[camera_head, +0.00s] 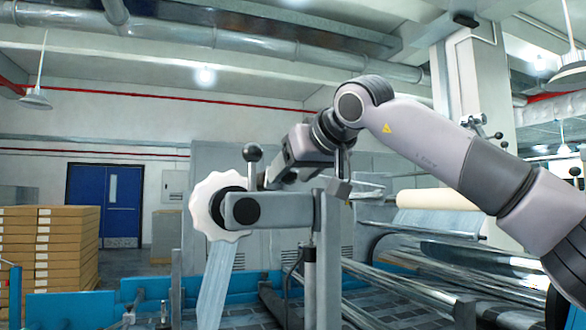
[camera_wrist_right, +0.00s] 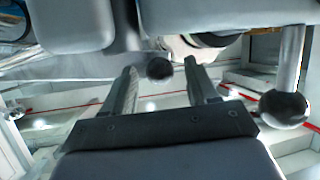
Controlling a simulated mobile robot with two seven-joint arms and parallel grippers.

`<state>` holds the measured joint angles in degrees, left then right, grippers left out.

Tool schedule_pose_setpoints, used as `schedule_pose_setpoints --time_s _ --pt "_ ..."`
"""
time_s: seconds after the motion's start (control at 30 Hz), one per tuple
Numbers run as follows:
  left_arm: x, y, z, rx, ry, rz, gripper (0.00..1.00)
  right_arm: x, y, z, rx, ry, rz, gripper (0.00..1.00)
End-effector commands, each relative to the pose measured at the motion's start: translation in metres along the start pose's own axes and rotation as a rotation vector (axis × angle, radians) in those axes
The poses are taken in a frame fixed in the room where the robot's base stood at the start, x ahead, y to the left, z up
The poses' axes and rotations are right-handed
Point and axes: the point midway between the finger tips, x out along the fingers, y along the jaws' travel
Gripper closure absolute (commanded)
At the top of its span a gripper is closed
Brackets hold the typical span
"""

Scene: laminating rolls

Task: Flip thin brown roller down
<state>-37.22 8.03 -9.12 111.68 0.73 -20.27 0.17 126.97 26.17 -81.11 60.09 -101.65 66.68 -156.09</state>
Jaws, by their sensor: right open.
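My right gripper (camera_head: 268,178) reaches in from the right in the head view, beside the bracket holding a white scalloped wheel (camera_head: 204,206). In the right wrist view its two fingers (camera_wrist_right: 160,68) are apart, with a dark ball knob (camera_wrist_right: 158,69) showing between their tips. I cannot tell whether they touch it. A ball-topped lever (camera_head: 252,153) stands upright by the wheel in the head view. A pale cream roller (camera_head: 437,199) lies behind my right arm at the right; no clearly thin brown roller can be picked out. My left gripper is not in view.
A grey machine arm (camera_head: 275,211) on an upright post supports the wheel. A second ball lever (camera_wrist_right: 285,106) stands close beside my gripper in the wrist view. Shiny rollers (camera_head: 400,295) fill the lower right. Stacked brown boxes (camera_head: 48,250) stand at the left.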

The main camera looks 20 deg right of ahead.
Motion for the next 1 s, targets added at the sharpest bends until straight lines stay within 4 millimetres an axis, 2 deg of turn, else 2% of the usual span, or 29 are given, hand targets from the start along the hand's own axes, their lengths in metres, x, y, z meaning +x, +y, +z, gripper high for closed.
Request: schedule_pose_setpoints --time_s 0.27,0.43,0.47,0.63,0.83,1.0 --pt "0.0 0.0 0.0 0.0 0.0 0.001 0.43 0.002 0.0 0.0 0.0 0.001 0.001 0.42" --pt "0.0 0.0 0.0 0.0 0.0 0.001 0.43 0.002 0.0 0.0 -0.001 0.001 0.001 0.97" --pt "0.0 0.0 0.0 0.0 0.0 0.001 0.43 0.002 0.0 0.0 0.0 0.001 0.001 1.0" --pt "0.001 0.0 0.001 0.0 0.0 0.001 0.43 0.003 0.0 0.003 -0.001 0.0 0.001 1.0" --pt "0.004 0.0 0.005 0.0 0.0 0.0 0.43 0.012 -0.004 0.022 0.0 -0.004 -0.001 1.0" --pt "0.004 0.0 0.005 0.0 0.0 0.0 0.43 0.012 -0.005 0.023 0.003 -0.003 -0.001 1.0"
